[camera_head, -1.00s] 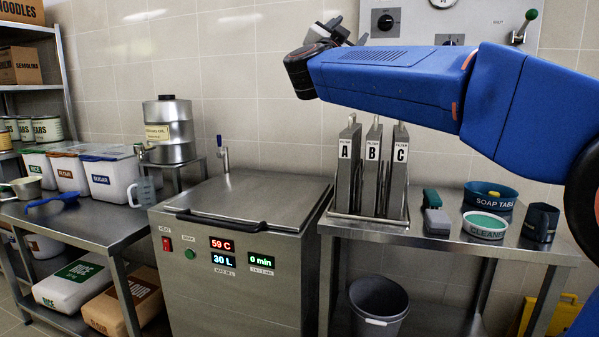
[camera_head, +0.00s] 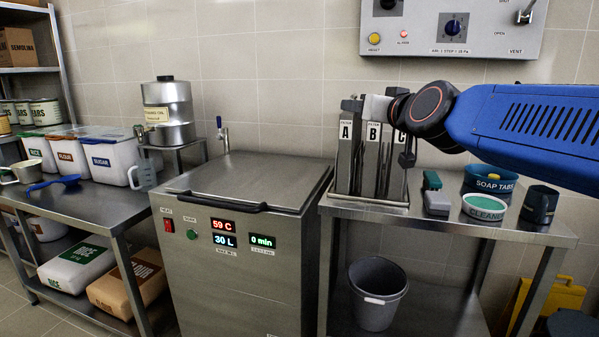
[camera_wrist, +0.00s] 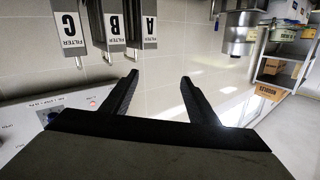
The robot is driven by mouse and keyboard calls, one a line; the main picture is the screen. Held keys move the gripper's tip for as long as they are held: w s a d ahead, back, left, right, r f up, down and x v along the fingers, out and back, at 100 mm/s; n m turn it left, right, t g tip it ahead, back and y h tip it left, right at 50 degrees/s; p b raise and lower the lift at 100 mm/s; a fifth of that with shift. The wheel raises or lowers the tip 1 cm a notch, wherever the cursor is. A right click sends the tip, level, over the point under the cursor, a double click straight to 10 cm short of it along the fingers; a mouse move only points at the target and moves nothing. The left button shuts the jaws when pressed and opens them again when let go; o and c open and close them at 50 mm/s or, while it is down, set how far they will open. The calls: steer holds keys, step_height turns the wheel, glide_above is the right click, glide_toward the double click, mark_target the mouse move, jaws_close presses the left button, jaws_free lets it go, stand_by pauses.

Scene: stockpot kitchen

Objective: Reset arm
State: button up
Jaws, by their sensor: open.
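My blue arm (camera_head: 535,120) reaches in from the right in the head view. Its dark wrist is in front of the filter rack. My gripper (camera_wrist: 158,82) shows in the wrist view with two black fingers spread apart and nothing between them. In the head view, part of the gripper end (camera_head: 405,150) covers part of filter C. The wrist view is upside down and shows filter A (camera_wrist: 149,25), filter B (camera_wrist: 113,25) and filter C (camera_wrist: 70,35) beyond the fingers.
The steel vat (camera_head: 240,290) has its lid down and shows 59 C, 30 L and 0 min. A brush (camera_head: 435,195), soap tub (camera_head: 490,183) and cleaner tub (camera_head: 484,208) stand on the right table. A bucket (camera_head: 378,295) is below. A control panel (camera_head: 450,30) hangs above.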

steer(key=s+d+f+g+h, duration=0.1)
steer(key=s+d+f+g, duration=0.3)
steer(key=s+f, duration=0.6)
steer(key=s+d+f+g+h, duration=0.2)
steer(key=s+d+f+g, duration=0.2)
steer(key=s+f, duration=0.7)
steer(key=s+d+f+m+g+h, duration=0.1)
steer(key=s+d+f+g, duration=0.3)
steer(key=s+f, duration=0.7)
step_height(320, 180, down, 7)
steer(key=shift+d+r+h, duration=0.1)
steer(key=shift+d+h, duration=0.2)
steer(key=shift+d, duration=0.75)
